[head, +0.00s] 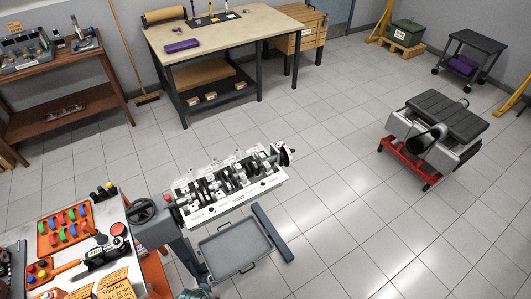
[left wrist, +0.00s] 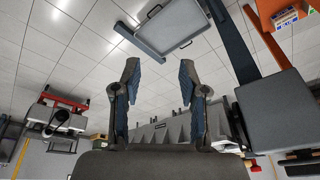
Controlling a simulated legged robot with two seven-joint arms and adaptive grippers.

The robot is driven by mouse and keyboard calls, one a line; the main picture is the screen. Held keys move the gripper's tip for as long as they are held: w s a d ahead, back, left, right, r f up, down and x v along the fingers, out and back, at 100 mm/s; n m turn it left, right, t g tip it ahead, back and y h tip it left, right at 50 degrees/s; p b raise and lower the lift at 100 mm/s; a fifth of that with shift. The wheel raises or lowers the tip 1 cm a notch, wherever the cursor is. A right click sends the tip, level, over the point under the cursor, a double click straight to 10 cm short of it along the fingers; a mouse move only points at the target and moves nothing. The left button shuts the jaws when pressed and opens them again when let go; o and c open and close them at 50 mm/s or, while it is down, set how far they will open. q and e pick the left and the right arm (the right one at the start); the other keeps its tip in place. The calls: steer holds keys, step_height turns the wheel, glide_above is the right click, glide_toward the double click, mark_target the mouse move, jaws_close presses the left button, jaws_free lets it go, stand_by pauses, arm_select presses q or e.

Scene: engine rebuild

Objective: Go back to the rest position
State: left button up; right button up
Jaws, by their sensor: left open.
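My left gripper (left wrist: 160,74) shows in the left wrist view with its two fingers spread apart. Nothing is between the fingers; pale floor tiles show there. The engine block (head: 229,191), with a crankshaft in it, is held on a grey engine stand (head: 152,232) in the head view. In the upside-down left wrist view, a grey ribbed body (left wrist: 170,132), which looks like the block, shows behind the fingers, apart from them as far as I can tell. My right gripper is in neither view.
A grey drip tray (head: 232,251) lies below the block; it also shows in the left wrist view (left wrist: 178,22). A tool cart (head: 128,212) with an orange socket tray (head: 66,246) stands at left. A red wheeled stand (head: 405,166) is at right. Floor between is clear.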

arm_select(q)
steer(key=s+f+g+b, duration=0.1)
steer(key=s+f, duration=0.1)
steer(key=f, duration=1)
steer(key=s+f+b, duration=0.1)
steer(key=s+f, duration=0.1)
steer(key=f, duration=1)
steer(key=s+a+f+g+b, duration=0.1)
steer(key=s+a+f, duration=0.2)
steer(key=s+f, duration=1.2)
steer(key=shift+s+a, duration=0.15)
steer(key=shift+s, duration=0.75)
steer(key=shift+f, duration=0.1)
